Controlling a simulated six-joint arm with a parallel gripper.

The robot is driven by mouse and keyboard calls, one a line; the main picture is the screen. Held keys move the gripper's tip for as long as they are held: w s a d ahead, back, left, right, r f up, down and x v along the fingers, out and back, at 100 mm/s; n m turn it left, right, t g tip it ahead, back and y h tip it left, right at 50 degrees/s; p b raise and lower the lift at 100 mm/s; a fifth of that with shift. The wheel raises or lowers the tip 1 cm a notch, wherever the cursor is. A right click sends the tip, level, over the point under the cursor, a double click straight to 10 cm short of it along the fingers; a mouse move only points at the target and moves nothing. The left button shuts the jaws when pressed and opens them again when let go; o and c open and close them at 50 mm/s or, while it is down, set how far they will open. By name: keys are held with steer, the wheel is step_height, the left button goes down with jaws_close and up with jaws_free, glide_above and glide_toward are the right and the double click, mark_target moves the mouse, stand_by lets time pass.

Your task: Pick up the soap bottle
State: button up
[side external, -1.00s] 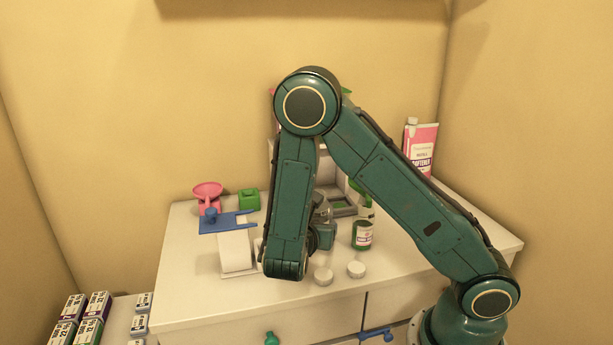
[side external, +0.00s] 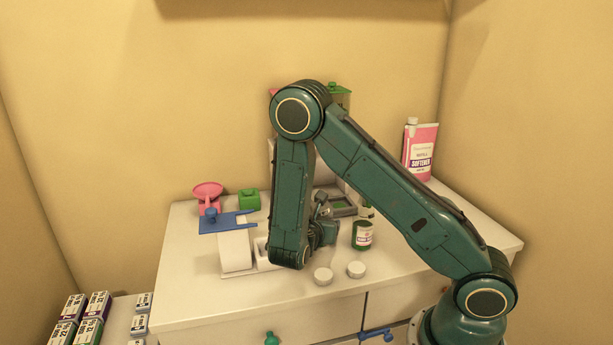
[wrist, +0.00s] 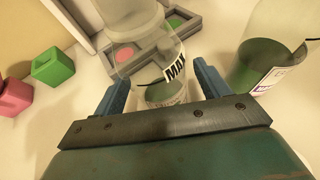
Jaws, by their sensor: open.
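In the wrist view my gripper (wrist: 160,88) is open, with its two blue fingers apart. A clear bottle (wrist: 140,48) with a "MAX" label and dark liquid low inside stands in line between and beyond the fingertips. I cannot tell whether they touch it. A second clear bottle (wrist: 262,62) with green liquid stands to the right, outside the fingers. In the side view a green bottle with a white label (side external: 362,236) is right of my gripper (side external: 324,232). The frames do not show clearly which bottle is the soap; the bottle ahead of the fingers is mostly hidden there.
Two white round pieces (side external: 356,270) lie on the white worktop (side external: 200,295) in front. A grey tray (wrist: 180,25) lies behind; a pink softener carton (side external: 420,152) stands back right.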

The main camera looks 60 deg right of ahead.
steer(key=shift+w+d+f, duration=0.2)
steer(key=shift+d+f, duration=0.05)
steer(key=shift+d, duration=0.35)
steer(key=c, duration=1.1)
